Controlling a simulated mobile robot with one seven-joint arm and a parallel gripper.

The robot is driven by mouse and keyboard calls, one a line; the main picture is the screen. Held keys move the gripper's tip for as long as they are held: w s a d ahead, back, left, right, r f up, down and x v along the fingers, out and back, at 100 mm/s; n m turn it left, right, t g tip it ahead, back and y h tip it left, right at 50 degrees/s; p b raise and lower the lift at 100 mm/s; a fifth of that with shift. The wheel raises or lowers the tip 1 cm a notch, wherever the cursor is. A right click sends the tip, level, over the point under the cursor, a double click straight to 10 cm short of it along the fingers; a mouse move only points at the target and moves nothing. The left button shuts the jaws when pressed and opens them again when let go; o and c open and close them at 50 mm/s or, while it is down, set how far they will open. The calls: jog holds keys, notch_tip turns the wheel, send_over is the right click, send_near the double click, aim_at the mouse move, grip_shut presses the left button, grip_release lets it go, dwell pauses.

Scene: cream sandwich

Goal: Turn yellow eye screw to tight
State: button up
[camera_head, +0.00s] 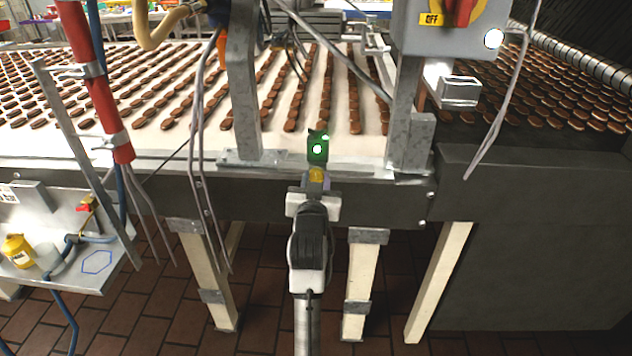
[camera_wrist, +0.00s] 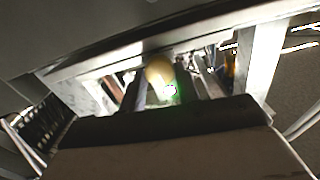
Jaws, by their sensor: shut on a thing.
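The yellow eye screw (camera_head: 316,174) shows as a small yellow piece at the conveyor's front edge, just below a green part with bright lit spots (camera_head: 317,148). My gripper (camera_head: 315,184) reaches up to it from the front and is shut on it. In the wrist view a rounded yellow end of the screw (camera_wrist: 158,70) sits between the two dark fingers of my gripper (camera_wrist: 161,82). The green part glows just beside it. The fingers hide most of the screw, so I cannot tell its turn angle or how tight it is.
The conveyor belt (camera_head: 180,135) carries rows of brown cookies. Grey posts (camera_head: 243,80) stand left and right of my gripper, with a grey switch box (camera_head: 410,35) at upper right. Loose cables hang at left. A side shelf (camera_head: 95,235) holds a yellow container (camera_head: 17,251).

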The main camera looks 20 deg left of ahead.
jog(key=m+b, duration=0.3)
jog(key=m, duration=0.1)
jog(key=shift+f, duration=0.15)
jog(key=m+b, duration=0.3)
jog(key=m, duration=0.2)
jog(key=shift+d+m, duration=0.1)
jog(key=shift+m, duration=0.3)
jog(key=m+b, duration=0.3)
jog(key=m, duration=0.2)
jog(key=shift+m+b, duration=1.2)
jog(key=shift+m, duration=1.1)
jog(key=o, duration=1)
jog(key=shift+s+d, duration=0.1)
